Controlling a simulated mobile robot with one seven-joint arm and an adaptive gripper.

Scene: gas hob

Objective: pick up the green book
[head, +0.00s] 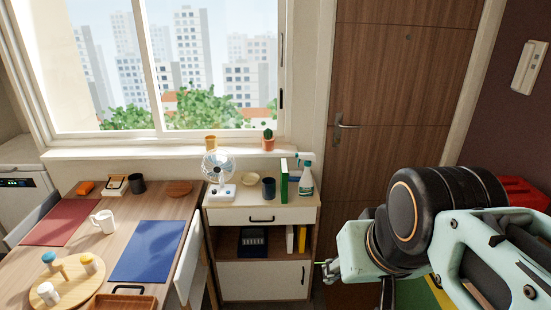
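The green book (284,181) stands upright on top of a small white-and-wood cabinet (240,214), near its right side. My gripper (329,269) is at the end of my arm on the right, lower than the cabinet top and to the right of the cabinet in the picture. It is apart from the book. It is small and partly hidden by my arm, so its opening cannot be made out.
On the cabinet top stand a fan (219,172), a dark blue cup (268,187) and a yellowish bowl (249,180). Yellow and white upright items (290,239) sit on its open shelf. A table (150,207) with a chair fills the left. A wooden door (385,110) is behind my arm.

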